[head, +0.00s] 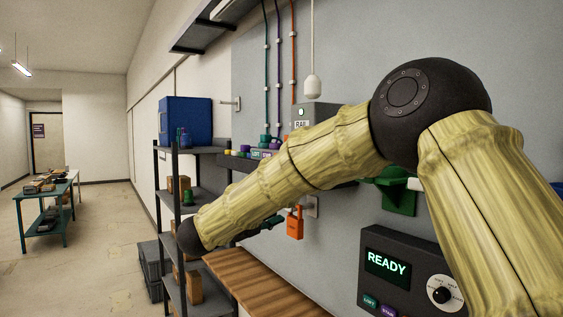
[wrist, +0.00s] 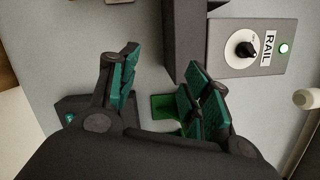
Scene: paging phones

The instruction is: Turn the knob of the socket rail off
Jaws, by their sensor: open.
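The RAIL control box (wrist: 228,70) is a grey plate on the wall at the upper right of the wrist view. Its black knob (wrist: 246,49) sits on a white dial, with a lit green lamp (wrist: 284,48) beside the RAIL label. The dial's small marks are too small to read. In the head view the box (head: 318,112) shows behind my arm, its lamp (head: 301,112) lit and its knob hidden. My gripper (wrist: 163,62) is open and empty, left of the knob and apart from it. In the head view my arm mostly hides the gripper.
A dark bar (wrist: 184,35) lies between my fingers and the box. A pale hanging pull (head: 313,86) is near the box. An orange padlock (head: 295,222), a wooden bench (head: 262,285), a READY panel (head: 400,240) and a shelf rack (head: 172,205) surround my arm. Open floor (head: 105,235) lies left.

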